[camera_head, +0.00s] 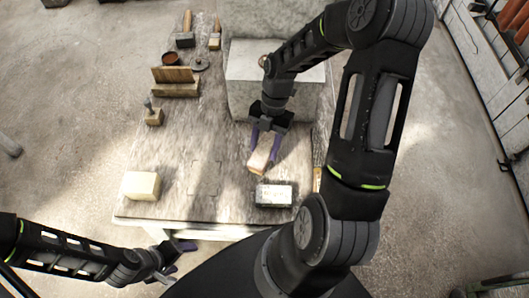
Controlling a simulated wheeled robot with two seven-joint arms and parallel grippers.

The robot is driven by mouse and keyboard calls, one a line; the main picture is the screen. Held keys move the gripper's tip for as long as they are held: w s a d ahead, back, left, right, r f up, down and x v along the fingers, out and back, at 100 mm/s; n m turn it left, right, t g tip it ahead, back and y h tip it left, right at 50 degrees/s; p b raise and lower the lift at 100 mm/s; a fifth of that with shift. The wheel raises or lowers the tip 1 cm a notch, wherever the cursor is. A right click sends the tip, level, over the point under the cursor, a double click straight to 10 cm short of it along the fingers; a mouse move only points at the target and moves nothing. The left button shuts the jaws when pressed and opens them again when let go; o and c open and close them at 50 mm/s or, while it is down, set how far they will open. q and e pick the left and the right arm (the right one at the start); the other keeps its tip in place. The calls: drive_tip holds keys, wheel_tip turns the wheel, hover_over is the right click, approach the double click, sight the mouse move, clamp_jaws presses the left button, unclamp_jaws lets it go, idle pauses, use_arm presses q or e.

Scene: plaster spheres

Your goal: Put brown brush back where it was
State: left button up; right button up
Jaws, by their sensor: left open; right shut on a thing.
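My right gripper (264,155) is shut on a small block-shaped thing (260,160), pale on its face with a brownish edge. It may be the brown brush, but bristles are too small to make out. The gripper points down over the right part of the worktable (205,150), its purple fingers on either side of the thing. I cannot tell whether the thing touches the table. My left gripper (178,258) is open and empty, low beyond the table's front edge. A brush-like tool with a wooden handle (187,22) stands at the back of the table, beside a smaller one (214,40).
A grey metal-looking block (274,195) lies just in front of my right gripper. A cream block (142,186) sits front left. A wooden holder (175,88) and a small stamp-like tool (153,115) stand at left. A large pale block (245,75) stands behind. The table's middle is clear.

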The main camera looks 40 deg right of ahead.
sight(265, 153)
drive_tip(key=shift+f, duration=1.9)
drive_tip(key=shift+f, duration=0.1)
drive_tip(key=o, duration=1.2)
drive_tip(key=shift+r, duration=0.2)
drive_tip(key=v, duration=1.2)
drive_tip(key=shift+w+f, duration=0.1)
